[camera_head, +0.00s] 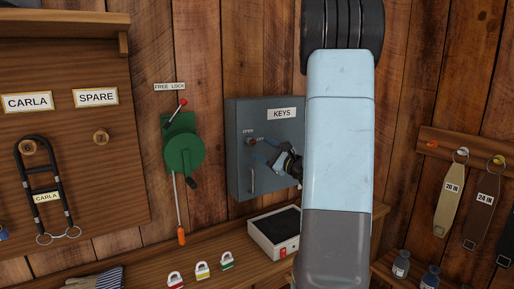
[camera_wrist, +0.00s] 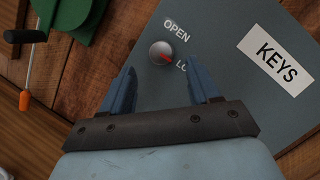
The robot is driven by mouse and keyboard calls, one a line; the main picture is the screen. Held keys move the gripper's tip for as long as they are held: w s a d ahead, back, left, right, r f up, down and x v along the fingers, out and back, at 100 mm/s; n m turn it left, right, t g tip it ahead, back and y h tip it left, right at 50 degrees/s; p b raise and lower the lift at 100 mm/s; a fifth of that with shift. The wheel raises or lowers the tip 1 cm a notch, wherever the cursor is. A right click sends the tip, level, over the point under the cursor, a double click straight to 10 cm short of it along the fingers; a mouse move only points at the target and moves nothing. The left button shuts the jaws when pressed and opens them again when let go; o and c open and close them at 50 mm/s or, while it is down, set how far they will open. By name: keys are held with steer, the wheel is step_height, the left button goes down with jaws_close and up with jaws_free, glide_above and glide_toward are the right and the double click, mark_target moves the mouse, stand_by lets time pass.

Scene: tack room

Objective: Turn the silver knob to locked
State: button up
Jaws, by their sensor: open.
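The silver knob (camera_wrist: 161,53) is round, with a red mark, on the front of a grey key cabinet (camera_wrist: 225,85). In the wrist view the red mark lies on the knob's lower right side, towards a label starting "LO"; the rest of that label is hidden by a finger. The "OPEN" label sits above right of the knob. My gripper (camera_wrist: 159,73) is open and empty, its two blue fingers spread on either side below the knob, seemingly short of it. In the head view my gripper (camera_head: 266,151) is just right of the knob (camera_head: 249,142), before the cabinet door.
The cabinet has a "KEYS" plate (camera_head: 282,113) and a door handle (camera_head: 252,181). A green lever device (camera_head: 183,152) hangs left of it. Below are an open box (camera_head: 275,232) and several padlocks (camera_head: 201,271) on a shelf. Straps (camera_head: 450,199) hang at right.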

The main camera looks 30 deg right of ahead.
steer(key=v, duration=0.8)
steer(key=shift+s, duration=0.3)
steer(key=shift+f, duration=0.15)
steer(key=s+a+n+g+y, duration=0.2)
steer(key=s+a+n+g, duration=0.15)
steer(key=a, duration=0.45)
steer(key=s+a+r+n+g+y, duration=0.1)
steer(key=s+a+n+g+y, duration=0.1)
steer(key=a+n+g, duration=0.45)
steer(key=s+a+n+g+y, duration=0.2)
steer(key=a, duration=0.7)
steer(key=s+a+f+n+g+h, duration=0.2)
steer(key=s+a+n+g+h, duration=0.25)
steer(key=s, duration=0.35)
steer(key=s+d+r+n+t+h, duration=0.3)
steer(key=s+d+n+h, duration=0.1)
steer(key=n+h, duration=0.3)
steer(key=shift+s+r+h, duration=0.35)
steer(key=shift+s, duration=0.55)
